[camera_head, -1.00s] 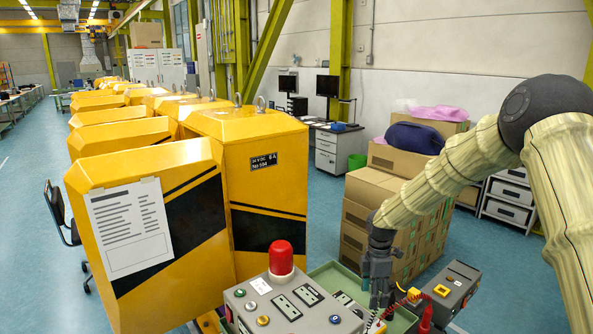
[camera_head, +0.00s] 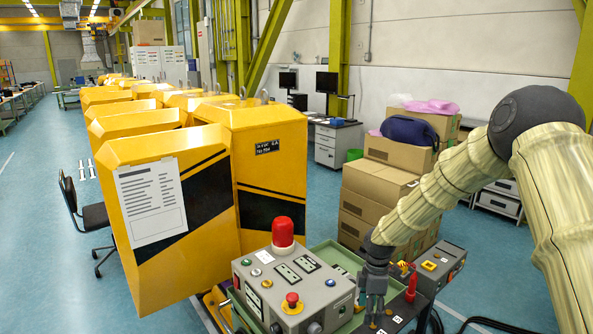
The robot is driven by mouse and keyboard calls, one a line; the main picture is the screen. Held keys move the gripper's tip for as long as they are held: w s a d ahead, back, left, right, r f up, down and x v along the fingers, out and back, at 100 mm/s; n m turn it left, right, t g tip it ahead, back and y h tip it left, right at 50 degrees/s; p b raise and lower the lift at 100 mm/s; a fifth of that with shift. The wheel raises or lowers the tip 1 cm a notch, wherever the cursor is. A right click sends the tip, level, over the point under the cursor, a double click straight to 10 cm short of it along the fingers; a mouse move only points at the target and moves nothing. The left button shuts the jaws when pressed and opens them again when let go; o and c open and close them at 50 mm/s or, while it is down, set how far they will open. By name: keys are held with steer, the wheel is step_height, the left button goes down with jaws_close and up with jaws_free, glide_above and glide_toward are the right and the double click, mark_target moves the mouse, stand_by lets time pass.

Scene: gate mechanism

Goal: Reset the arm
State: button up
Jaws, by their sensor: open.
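My arm (camera_head: 460,175), in a ribbed cream cover with a dark elbow, reaches in from the right edge of the head view. My gripper (camera_head: 371,312) hangs at its end, pointing down at the lower right of centre. It is open, and I see nothing held in it. It is just right of a grey control box (camera_head: 262,312) with a red beacon (camera_head: 283,232) and a red push button (camera_head: 292,300). Whether the fingers touch anything below is too small to tell.
Yellow cabinets (camera_head: 150,225) stand in a row on the left. A second grey box (camera_head: 440,262) and a red item (camera_head: 411,287) lie right of my gripper. Stacked cardboard boxes (camera_head: 375,190) stand behind it.

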steer(key=s+a+f+m+y+b, duration=0.15)
steer(key=s+f+m, duration=0.25)
steer(key=s+f, duration=0.8)
steer(key=s+a+f+m+b, duration=0.25)
steer(key=s+f+m, duration=0.25)
steer(key=s+f, duration=0.7)
steer(key=s+d+f+m+b, duration=0.1)
steer(key=s+f+m, duration=0.1)
steer(key=s, duration=0.5)
steer(key=s+d+f+m+h+b, duration=0.1)
steer(key=s+d+f+m+b, duration=0.1)
steer(key=s, duration=0.6)
steer(key=s+d+f+m+b, duration=0.1)
steer(key=s+f+m+b, duration=0.1)
steer(key=s+f+m, duration=0.2)
steer(key=s, duration=0.3)
steer(key=shift+s+d+m+t, duration=0.25)
steer(key=shift+d+m+t, duration=0.15)
steer(key=shift+h, duration=0.25)
